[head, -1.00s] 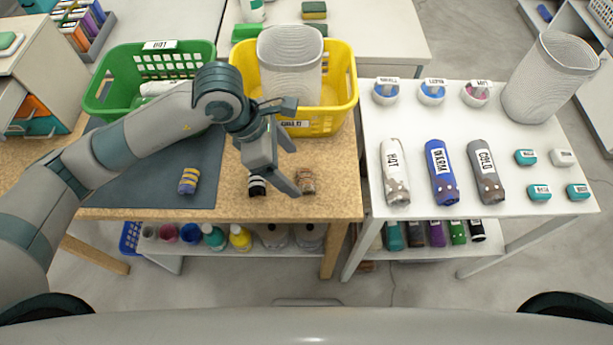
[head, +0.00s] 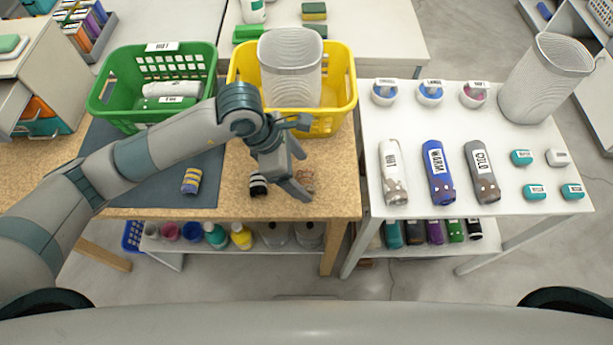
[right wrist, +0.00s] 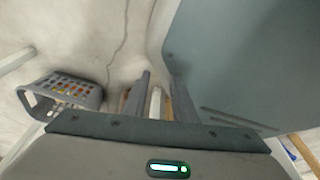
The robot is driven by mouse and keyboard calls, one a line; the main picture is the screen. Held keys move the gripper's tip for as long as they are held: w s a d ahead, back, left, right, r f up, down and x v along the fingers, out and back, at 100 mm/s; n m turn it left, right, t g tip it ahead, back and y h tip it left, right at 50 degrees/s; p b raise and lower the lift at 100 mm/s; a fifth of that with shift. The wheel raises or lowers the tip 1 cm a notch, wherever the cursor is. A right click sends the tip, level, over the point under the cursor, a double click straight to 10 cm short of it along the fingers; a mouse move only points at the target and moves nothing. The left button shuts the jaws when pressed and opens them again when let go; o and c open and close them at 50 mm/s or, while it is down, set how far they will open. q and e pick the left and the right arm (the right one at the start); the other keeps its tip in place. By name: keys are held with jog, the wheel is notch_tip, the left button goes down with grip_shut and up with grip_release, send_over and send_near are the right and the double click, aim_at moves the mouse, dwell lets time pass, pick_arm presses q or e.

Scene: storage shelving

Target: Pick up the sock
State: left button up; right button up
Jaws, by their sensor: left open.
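Three rolled socks lie in a row near the front of the wooden table: a purple and yellow striped sock (head: 191,180), a black and white striped sock (head: 258,186) and a brown sock (head: 306,180). My left gripper (head: 302,178) is open and low over the brown sock, its fingers partly covering it. Contact cannot be told. The black and white sock is just left of the gripper. My right gripper (right wrist: 162,90) shows in the right wrist view with a gap between its fingers and nothing seen held there. It is not in the head view.
A green basket (head: 97,100) and a yellow basket (head: 343,112) stand behind the socks. The yellow one holds a white ribbed bin (head: 290,66). A white table (head: 480,200) on the right carries labelled rolls, cups and small blocks. A grey-blue mat (head: 150,190) lies left.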

pick_arm(q)
jog(key=shift+x, duration=1)
pick_arm(e)
jog(key=shift+s+d+g, duration=0.15)
jog(key=shift+s, duration=0.45)
jog(key=shift+s+d+g, duration=0.15)
jog(key=shift+s, duration=0.4)
pick_arm(q)
jog(key=shift+c, duration=0.7)
jog(key=c, duration=1)
pick_arm(e)
jog(key=shift+w, duration=0.1)
